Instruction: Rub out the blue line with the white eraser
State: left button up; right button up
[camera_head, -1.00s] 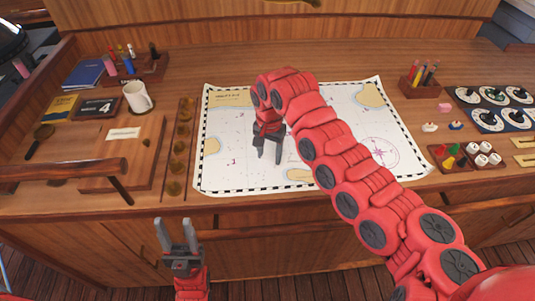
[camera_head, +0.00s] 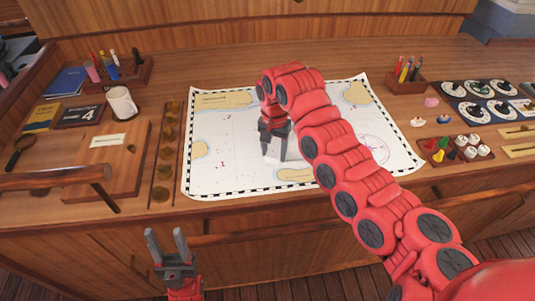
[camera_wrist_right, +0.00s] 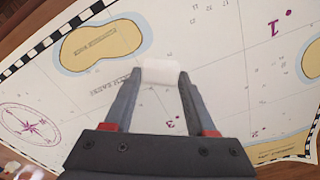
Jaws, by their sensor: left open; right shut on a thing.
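My right gripper (camera_head: 274,156) is over the middle of the white chart (camera_head: 225,165), fingers pointing down. In the right wrist view, the right gripper (camera_wrist_right: 160,82) is shut on the white eraser (camera_wrist_right: 160,71), a small block between its fingertips. The eraser is hard to make out against the chart in the head view, and I cannot tell whether it touches the paper. I make out no blue line; the right arm and gripper cover part of the chart. My left gripper (camera_head: 167,238) is open and empty in front of the desk's front edge.
A mug (camera_head: 122,103), a wooden board (camera_head: 112,158) and a strip of round brass pieces (camera_head: 165,150) stand left of the chart. A pencil holder (camera_head: 404,82), dials (camera_head: 490,103) and a tray of coloured pieces (camera_head: 440,152) are to the right.

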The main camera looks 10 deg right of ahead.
jog(key=shift+d, duration=0.15)
jog(key=shift+w+d+b, duration=0.15)
jog(key=shift+d+b, duration=0.15)
jog(key=shift+d, duration=0.6)
jog(key=shift+w+d, duration=0.25)
jog(key=shift+d, duration=0.9)
jog(key=shift+w+d, duration=0.2)
jog(key=shift+d, duration=0.95)
jog(key=shift+w+d, duration=0.25)
jog(key=shift+d, duration=0.9)
